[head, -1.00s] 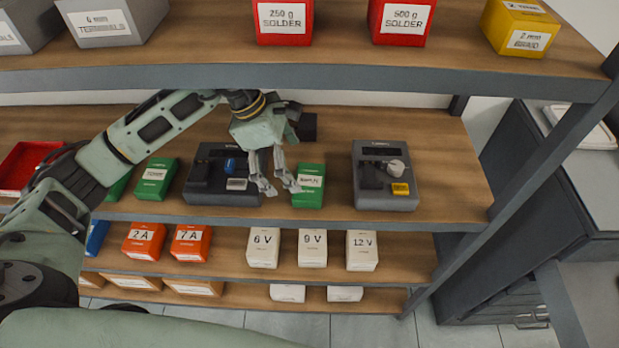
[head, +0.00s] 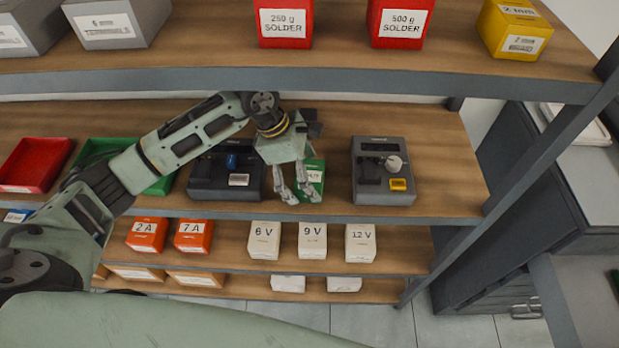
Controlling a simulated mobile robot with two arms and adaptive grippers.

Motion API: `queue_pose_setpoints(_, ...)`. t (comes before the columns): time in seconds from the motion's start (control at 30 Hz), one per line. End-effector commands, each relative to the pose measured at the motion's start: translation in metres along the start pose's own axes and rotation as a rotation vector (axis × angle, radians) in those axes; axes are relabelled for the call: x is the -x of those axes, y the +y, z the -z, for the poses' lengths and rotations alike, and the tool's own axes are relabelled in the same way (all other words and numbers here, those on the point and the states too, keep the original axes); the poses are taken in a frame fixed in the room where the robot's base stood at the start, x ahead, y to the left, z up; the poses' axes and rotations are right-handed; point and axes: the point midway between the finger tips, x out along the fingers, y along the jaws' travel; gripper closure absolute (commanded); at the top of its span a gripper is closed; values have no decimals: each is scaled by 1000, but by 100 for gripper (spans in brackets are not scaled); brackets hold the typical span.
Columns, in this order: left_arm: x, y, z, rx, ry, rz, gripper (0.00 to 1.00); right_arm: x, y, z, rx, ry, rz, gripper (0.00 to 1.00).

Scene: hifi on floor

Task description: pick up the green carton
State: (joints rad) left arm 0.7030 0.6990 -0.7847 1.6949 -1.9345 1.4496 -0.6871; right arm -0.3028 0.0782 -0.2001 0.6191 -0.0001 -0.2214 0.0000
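A green carton (head: 315,173) with a white label stands on the middle shelf, between two dark grey devices. My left gripper (head: 303,197) hangs over its front left part with fingers pointing down. The fingers are spread apart, with a gap between the tips. The gripper hides much of the carton. I cannot tell whether the fingers straddle the carton or only stand in front of it. Another green piece (head: 160,186) shows at the left, mostly hidden behind my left arm. My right gripper is not in view.
Grey devices (head: 226,190) and (head: 383,192) flank the carton. A red tray (head: 35,165) and a green tray (head: 100,148) are at the left. The upper shelf edge (head: 300,80) crosses above the gripper. White boxes (head: 312,241) stand below. The shelf right of the right device is clear.

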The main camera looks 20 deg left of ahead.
Motion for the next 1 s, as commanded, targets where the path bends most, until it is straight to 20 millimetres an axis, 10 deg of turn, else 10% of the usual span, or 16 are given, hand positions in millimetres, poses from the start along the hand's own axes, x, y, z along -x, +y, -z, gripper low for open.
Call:
queue_pose_setpoints(0.37,1,0,0,0,0,-1,43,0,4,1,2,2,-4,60)
queue_pose_setpoints(1.0,30,-7,-12,-5,1,-1,43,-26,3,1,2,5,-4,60)
